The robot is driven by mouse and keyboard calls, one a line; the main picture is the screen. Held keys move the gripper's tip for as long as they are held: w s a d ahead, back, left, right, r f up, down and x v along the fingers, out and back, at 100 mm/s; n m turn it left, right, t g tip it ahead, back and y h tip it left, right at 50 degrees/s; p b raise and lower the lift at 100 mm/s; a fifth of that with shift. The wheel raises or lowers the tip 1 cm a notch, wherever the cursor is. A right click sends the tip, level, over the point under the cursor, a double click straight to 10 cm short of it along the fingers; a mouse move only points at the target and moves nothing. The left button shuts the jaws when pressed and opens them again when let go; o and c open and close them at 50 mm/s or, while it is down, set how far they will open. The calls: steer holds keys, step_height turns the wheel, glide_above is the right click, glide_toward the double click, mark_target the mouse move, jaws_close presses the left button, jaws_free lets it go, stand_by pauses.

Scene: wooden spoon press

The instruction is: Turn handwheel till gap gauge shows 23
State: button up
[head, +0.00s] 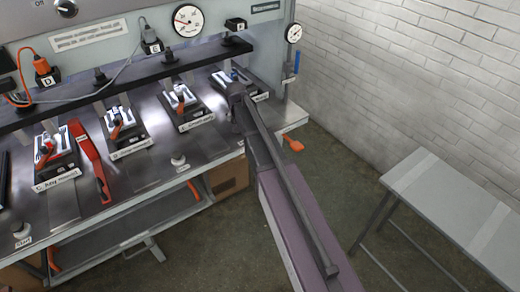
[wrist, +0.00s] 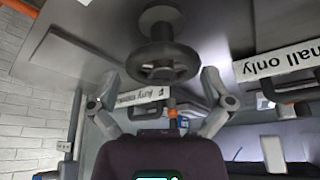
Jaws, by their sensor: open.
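A dark handwheel (wrist: 163,64) on a short round shaft shows in the wrist view at upper middle. My gripper (wrist: 161,84) is open and empty, its two grey fingers spread to the left and right of the wheel; no contact shows. Whether the rim lies between the fingertips or beyond them, I cannot tell. In the head view my gripper (head: 236,91) is at the bench's right end, and I cannot make out the wheel there. A large white dial (head: 187,20) with a red mark and a smaller dial (head: 293,32) show; their numbers are too small to read.
Several stations with small presses line the metal bench (head: 150,165). A red lever-like tool (head: 90,160) lies among them. A black rail (head: 130,80) runs above them. An orange-handled part (head: 292,144) sticks out at the bench's right end. A grey table (head: 455,205) stands right; floor between is clear.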

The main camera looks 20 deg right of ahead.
steer(key=shift+w+d+n+y, duration=0.1)
steer(key=shift+n+y, duration=0.6)
steer(key=shift+n, duration=1)
steer(key=shift+d+n+y, duration=0.1)
steer(key=shift+n+y, duration=0.6)
steer(key=shift+n, duration=1)
steer(key=shift+w+n+g+y, duration=0.1)
steer(key=shift+n+g+y, duration=0.35)
steer(key=shift+n, duration=1.1)
steer(key=shift+w+n+g+y, duration=0.1)
steer(key=shift+n+g+y, duration=0.35)
steer(key=shift+n, duration=1.1)
steer(key=shift+s+r, duration=0.1)
steer(key=shift+r, duration=0.1)
steer(key=p+v, duration=1.3)
steer(key=s+a+f+m+g+h, duration=0.1)
steer(key=s+m, duration=0.4)
steer(key=s, duration=0.8)
steer(key=s+a+f+m+g+h+b, duration=0.1)
steer(key=s+m, duration=0.4)
steer(key=s, duration=0.8)
steer(key=shift+a+f+h, duration=0.15)
steer(key=shift+a+h, duration=0.45)
steer(key=shift+a, duration=0.3)
steer(key=shift+s+g, duration=0.15)
steer(key=shift+g, duration=0.15)
steer(key=shift+s, duration=0.35)
